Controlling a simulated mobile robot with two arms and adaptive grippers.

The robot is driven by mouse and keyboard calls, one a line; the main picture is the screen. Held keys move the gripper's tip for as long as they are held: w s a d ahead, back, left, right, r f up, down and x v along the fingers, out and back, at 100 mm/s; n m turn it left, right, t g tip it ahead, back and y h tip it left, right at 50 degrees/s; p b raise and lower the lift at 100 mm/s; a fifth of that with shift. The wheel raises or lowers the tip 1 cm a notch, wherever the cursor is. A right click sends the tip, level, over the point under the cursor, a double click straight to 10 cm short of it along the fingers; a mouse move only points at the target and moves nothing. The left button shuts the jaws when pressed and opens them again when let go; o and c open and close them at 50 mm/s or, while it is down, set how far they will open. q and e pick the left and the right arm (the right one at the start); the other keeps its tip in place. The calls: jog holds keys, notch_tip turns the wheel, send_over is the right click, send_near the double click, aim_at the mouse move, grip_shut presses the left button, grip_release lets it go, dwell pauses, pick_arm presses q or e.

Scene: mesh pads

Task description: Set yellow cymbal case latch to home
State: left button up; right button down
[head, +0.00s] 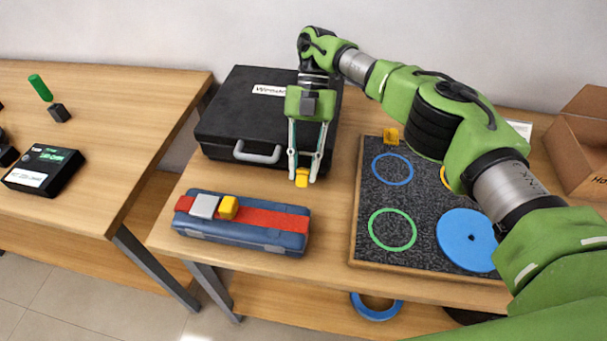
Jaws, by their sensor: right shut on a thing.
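My right gripper (305,178) is shut on a small yellow block (302,177), in front of the black case's right part. Whether this block touches the table or the case is hard to tell. A second yellow block (228,208) sits on the red strap of a blue case (270,239), beside a grey block (204,206). A third yellow block (391,136) stands at the back edge of the dark mesh board (400,262). I cannot tell which one is the cymbal case latch. My left gripper is not in view.
A black case (235,115) with a grey handle (256,153) lies behind the blue case. The board bears a blue ring (375,169), a green ring (372,230) and a blue disc (466,240). A cardboard box (582,135) is at right. Bare table separates blue case and board.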

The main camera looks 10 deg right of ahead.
aim_at(304, 169)
jog(key=shift+w, duration=0.1)
dwell(0.4)
jog(key=c, duration=1.8)
grip_release()
jog(key=shift+c, duration=0.2)
notch_tip(304, 169, up, 10)
